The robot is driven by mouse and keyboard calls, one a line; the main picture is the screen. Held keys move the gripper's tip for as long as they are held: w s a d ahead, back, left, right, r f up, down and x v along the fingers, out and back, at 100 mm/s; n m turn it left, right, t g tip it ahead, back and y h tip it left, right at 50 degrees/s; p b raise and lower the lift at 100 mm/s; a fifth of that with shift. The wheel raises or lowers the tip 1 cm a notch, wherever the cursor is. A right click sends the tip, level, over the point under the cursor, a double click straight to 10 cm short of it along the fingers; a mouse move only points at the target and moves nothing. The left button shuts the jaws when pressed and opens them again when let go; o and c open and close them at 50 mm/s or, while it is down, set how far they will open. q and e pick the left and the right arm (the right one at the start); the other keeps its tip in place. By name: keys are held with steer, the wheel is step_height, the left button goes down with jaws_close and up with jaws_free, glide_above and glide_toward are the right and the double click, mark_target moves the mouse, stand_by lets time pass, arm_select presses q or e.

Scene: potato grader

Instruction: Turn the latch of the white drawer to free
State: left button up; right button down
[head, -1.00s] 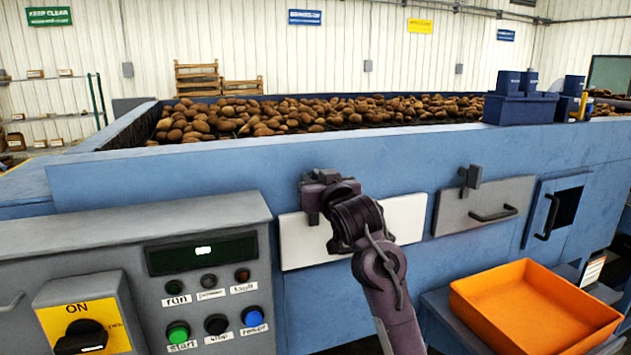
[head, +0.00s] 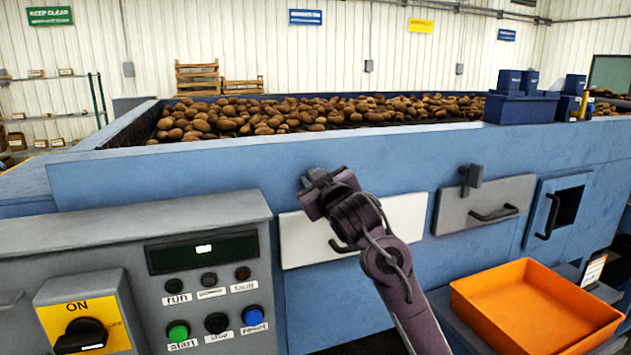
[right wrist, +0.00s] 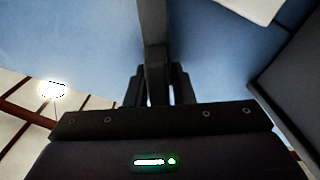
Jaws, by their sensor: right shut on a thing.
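The white drawer (head: 300,245) is shut in the blue machine front, with its dark handle (head: 342,247) partly behind my right arm. My right gripper (head: 314,184) is at the drawer's top edge and hides the latch in the head view. In the right wrist view the grey latch (right wrist: 153,40) runs down between the fingers (right wrist: 155,88), and the gripper is shut on it. The gripper is tilted in the head view. How far the latch is turned cannot be told. My left gripper is not in view.
A grey drawer (head: 450,212) with its own latch (head: 471,177) is to the right. An orange tray (head: 535,310) stands at the lower right. A grey control panel (head: 120,250) with buttons fills the lower left. Potatoes (head: 300,112) lie in the machine behind.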

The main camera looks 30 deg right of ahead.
steer(key=n+b, duration=0.1)
steer(key=n, duration=0.5)
steer(key=shift+a+f+n+b, duration=0.1)
steer(key=shift+f+n+b, duration=0.05)
steer(key=shift+n+b, duration=0.15)
steer(key=n+b, duration=0.2)
steer(key=n, duration=0.4)
steer(key=shift+a+f, duration=0.1)
steer(key=shift+f, duration=0.05)
steer(key=shift+n, duration=0.3)
steer(key=c, duration=1.4)
jaws_free()
steer(key=b+v, duration=0.1)
steer(key=v, duration=0.6)
steer(key=shift+s, duration=0.35)
steer(key=shift+a+f, duration=0.1)
